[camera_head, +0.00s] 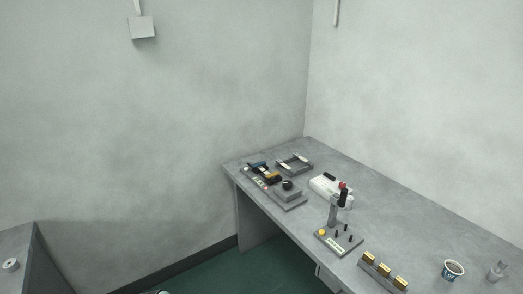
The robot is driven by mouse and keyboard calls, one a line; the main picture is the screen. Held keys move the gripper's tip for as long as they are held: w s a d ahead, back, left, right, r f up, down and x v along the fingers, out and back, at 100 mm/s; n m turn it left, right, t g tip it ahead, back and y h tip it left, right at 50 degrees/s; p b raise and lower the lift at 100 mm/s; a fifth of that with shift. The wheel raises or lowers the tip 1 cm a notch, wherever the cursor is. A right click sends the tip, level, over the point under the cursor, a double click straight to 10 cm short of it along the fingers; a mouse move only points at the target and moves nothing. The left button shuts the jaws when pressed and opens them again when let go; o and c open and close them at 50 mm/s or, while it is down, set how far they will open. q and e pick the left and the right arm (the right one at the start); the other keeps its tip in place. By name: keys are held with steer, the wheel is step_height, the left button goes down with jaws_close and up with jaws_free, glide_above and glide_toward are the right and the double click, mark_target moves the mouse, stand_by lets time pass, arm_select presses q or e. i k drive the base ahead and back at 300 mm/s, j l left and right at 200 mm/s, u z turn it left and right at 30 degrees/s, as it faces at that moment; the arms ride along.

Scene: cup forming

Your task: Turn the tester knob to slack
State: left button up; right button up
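A grey unit (293,203) with a round black knob (287,185) on a raised block stands near the left edge of the table; it looks like the tester, though I cannot read its label. Small coloured marks line its front left side. Black, blue and orange parts (266,173) sit at its back end. The knob's pointer is too small to read, so I cannot tell its setting. Neither of my grippers shows in the head view, and nothing touches the knob.
The long grey table (413,220) runs along the right wall. A stand with a black-and-red handle (342,194), a white device (323,186), a grey frame (294,164), a rack of gold blocks (384,270) and a cup (453,269) stand on it. Another surface (14,243) is at lower left.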

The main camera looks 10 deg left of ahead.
mark_target(287, 185)
steer(key=i+j, duration=0.25)
steer(key=i, duration=0.25)
steer(key=i+j+u, duration=0.15)
steer(key=i+j, duration=0.15)
steer(key=i, duration=0.2)
